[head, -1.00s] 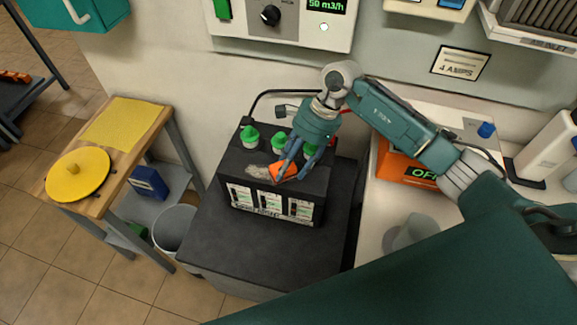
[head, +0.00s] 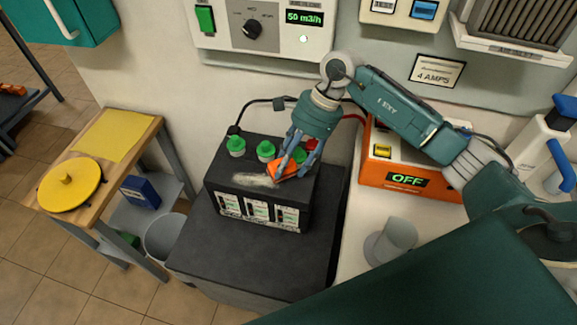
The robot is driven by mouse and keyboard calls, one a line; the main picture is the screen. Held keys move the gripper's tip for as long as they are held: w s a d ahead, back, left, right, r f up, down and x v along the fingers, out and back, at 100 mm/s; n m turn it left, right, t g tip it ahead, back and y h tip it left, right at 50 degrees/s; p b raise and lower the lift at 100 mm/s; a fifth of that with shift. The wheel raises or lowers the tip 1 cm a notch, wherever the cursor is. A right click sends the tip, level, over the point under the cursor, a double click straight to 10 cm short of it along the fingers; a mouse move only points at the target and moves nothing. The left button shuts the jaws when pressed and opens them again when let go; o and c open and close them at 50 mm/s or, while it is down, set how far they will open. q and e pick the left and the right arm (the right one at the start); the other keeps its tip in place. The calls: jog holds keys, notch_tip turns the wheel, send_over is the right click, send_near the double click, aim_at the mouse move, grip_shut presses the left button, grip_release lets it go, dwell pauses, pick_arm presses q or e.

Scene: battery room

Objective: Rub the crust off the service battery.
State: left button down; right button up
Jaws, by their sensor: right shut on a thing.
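The service battery (head: 214,188) is a black box with several labelled windows on its front and green caps (head: 267,150) along the back of its top. It stands on a dark grey stand. A pale whitish crust patch (head: 252,180) lies on the top, in front of the caps. My right gripper (head: 287,165) is shut on a small orange block (head: 282,171) and holds it down at the battery top, at the right end of the crust. The fingers partly hide the block and the red fitting behind. My left gripper is not in view.
A wooden side table (head: 122,165) with a yellow cloth and yellow disc stands at left, a grey bin (head: 168,238) beside it. An orange unit reading OFF (head: 385,172) and a grey cup (head: 390,242) are on the right counter. Cables run behind the battery.

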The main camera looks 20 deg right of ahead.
jog(key=shift+r+p, duration=0.3)
jog(key=shift+r, duration=0.85)
